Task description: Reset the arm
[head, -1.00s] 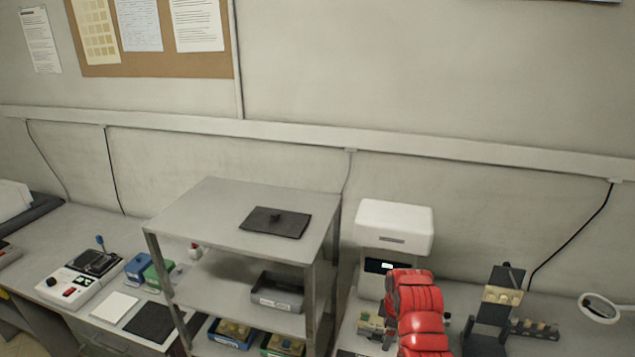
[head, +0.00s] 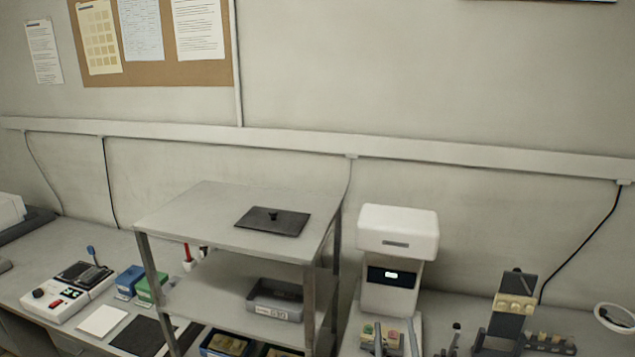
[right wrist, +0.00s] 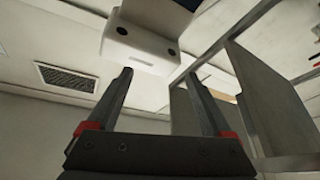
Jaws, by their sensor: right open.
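My right gripper (head: 396,328) shows only by its two grey fingertips at the bottom edge of the head view, in front of the white device (head: 397,232). In the right wrist view my right gripper (right wrist: 158,76) has its two dark fingers well apart, with nothing between them. That view looks upward past the white device (right wrist: 145,45) and the metal rack (right wrist: 275,110). The rest of my right arm is out of the head view. My left gripper is in neither view.
The metal rack (head: 190,215) holds a dark plate (head: 272,222) on top and a grey bin (head: 275,299) on its middle shelf. A dark stand (head: 512,310) is at right. A control box (head: 68,291) is at left.

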